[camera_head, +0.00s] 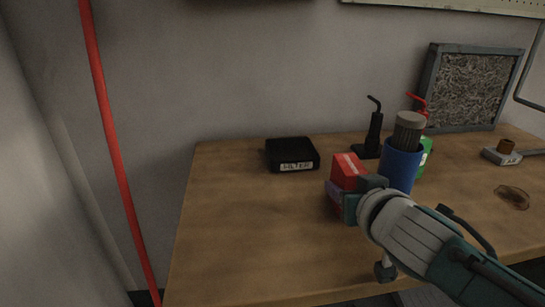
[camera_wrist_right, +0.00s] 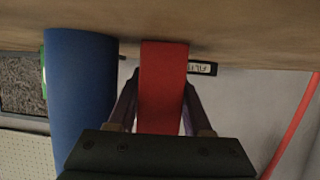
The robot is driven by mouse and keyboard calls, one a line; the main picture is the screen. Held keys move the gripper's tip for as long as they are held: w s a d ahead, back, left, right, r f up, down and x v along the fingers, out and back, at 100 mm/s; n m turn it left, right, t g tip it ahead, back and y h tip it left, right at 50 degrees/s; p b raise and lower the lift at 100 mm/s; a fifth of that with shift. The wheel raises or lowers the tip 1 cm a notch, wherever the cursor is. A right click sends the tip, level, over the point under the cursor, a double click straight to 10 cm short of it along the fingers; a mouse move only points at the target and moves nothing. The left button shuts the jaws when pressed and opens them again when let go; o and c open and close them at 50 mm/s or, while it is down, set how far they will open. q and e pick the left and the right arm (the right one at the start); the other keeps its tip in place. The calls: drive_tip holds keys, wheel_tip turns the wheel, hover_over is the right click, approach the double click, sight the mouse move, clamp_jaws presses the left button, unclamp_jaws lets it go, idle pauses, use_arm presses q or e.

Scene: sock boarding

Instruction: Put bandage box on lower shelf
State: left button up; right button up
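A red box with a pale label, which I take to be the bandage box (camera_head: 348,168), is on or just above the wooden workbench, left of a blue cylinder. In the right wrist view the red box (camera_wrist_right: 164,90) is between the two purple fingers of my right gripper (camera_wrist_right: 163,95), whose tips meet its sides. My right gripper (camera_head: 340,195) comes in from the lower right, and its fingers partly cover the box. I cannot tell whether the box touches the bench. My left gripper is not in view. No lower shelf shows in either view.
The workbench (camera_head: 235,225) is clear at the left and front. A black box labelled FILTER (camera_head: 292,153) sits behind. The blue cylinder (camera_head: 400,165) stands close beside my right gripper. A framed filter panel (camera_head: 475,85) stands behind. A red hose (camera_head: 108,120) hangs at the left.

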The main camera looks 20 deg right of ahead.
clamp_jaws()
drive_tip(key=shift+r, duration=0.1)
